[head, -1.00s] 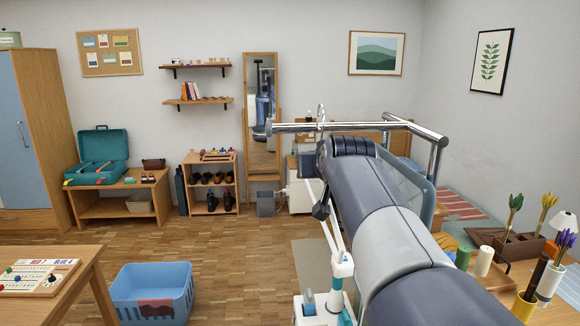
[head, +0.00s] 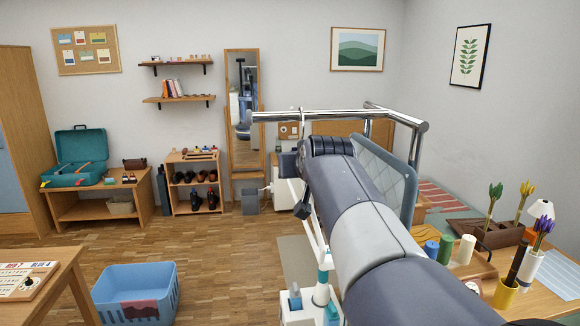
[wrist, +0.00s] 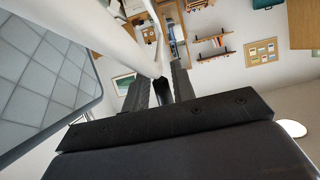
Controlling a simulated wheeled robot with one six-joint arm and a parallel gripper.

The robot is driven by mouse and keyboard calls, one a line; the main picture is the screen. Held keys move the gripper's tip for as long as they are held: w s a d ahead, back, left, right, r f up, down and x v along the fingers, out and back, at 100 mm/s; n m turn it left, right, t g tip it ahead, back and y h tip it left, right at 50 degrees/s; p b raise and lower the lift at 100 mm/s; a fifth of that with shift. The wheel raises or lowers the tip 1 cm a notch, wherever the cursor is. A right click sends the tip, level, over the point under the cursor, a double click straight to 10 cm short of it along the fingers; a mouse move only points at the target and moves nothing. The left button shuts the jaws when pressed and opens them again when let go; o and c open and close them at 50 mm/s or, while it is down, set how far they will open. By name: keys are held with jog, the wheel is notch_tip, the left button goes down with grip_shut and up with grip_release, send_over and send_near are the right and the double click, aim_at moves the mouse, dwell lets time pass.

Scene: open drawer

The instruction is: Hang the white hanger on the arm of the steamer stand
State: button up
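The steamer stand's chrome arm (head: 275,117) runs across the head view, with its free end at the left. The thin metal hook of the white hanger (head: 302,120) shows at this bar, its top just above it. I cannot tell whether the hook is around the bar or only in front of or behind it. In the wrist view the white hanger (wrist: 105,35) spreads large at the upper left and narrows to its neck between the fingers of my gripper (wrist: 160,85), which is shut on it. In the head view my arm hides the fingers and most of the hanger.
The stand's quilted board (head: 398,180) is close at the right of my arm; it also fills the left of the wrist view (wrist: 40,80). A desk with candles (head: 466,249) and flower pots is at the right. A blue basket (head: 120,285) stands on the floor, left.

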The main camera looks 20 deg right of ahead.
jog(key=o, duration=0.3)
jog(key=b+v, duration=0.1)
jog(key=v, duration=0.9)
jog(key=shift+s+a+r+b, duration=0.1)
jog(key=shift+s+r+b, duration=0.1)
jog(key=shift+s+b, duration=0.15)
jog(key=p+x, duration=0.2)
jog(key=x, duration=0.9)
jog(key=shift+w, duration=0.1)
jog(key=shift+r+p, duration=0.5)
jog(key=shift+r, duration=0.2)
jog(key=shift+r+p, duration=0.5)
jog(key=shift+r, duration=0.05)
